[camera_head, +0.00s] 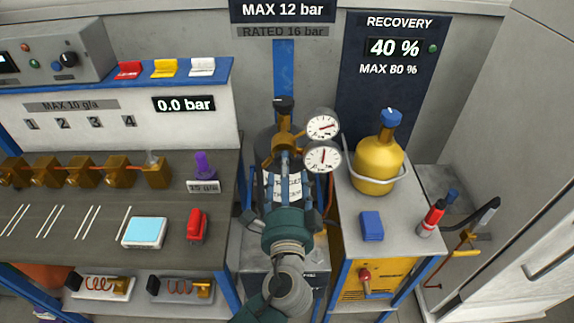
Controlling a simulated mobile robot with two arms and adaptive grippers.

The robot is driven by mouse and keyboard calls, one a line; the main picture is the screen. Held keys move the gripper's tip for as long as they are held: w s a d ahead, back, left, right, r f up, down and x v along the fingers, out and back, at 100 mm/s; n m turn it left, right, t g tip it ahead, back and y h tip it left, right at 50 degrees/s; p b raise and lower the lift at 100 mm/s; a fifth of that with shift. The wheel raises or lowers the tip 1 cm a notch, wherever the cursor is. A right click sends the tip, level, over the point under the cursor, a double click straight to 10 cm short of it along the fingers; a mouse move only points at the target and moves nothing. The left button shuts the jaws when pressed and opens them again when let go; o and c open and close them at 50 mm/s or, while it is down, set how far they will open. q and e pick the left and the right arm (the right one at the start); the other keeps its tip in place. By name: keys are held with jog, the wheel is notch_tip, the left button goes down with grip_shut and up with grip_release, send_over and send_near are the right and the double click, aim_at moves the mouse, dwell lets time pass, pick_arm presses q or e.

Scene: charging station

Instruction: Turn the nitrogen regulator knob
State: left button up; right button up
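The nitrogen cylinder (268,143) stands in the middle, dark, with a white label partly covered by my arm. A brass regulator (284,135) sits on its top. Two round white gauges (323,126) are on its right side. A narrow blue-grey part (284,165) points from the regulator toward me; I cannot tell if it is the knob. My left gripper (282,205) is in front of the cylinder, below the regulator, its dark fingers spread apart. It looks open and empty. My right gripper is out of view.
A yellow recovery cylinder (377,166) stands on the right cart (412,210), with a blue box (371,226) and a red-capped tool (432,217). The left bench (80,232) holds brass manifold valves (80,172), a purple item (204,166) and a red item (197,224).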

pick_arm(q)
jog(key=s, duration=0.8)
jog(key=shift+s+d, duration=0.2)
jog(key=shift+s, duration=0.15)
jog(key=shift+r, duration=0.1)
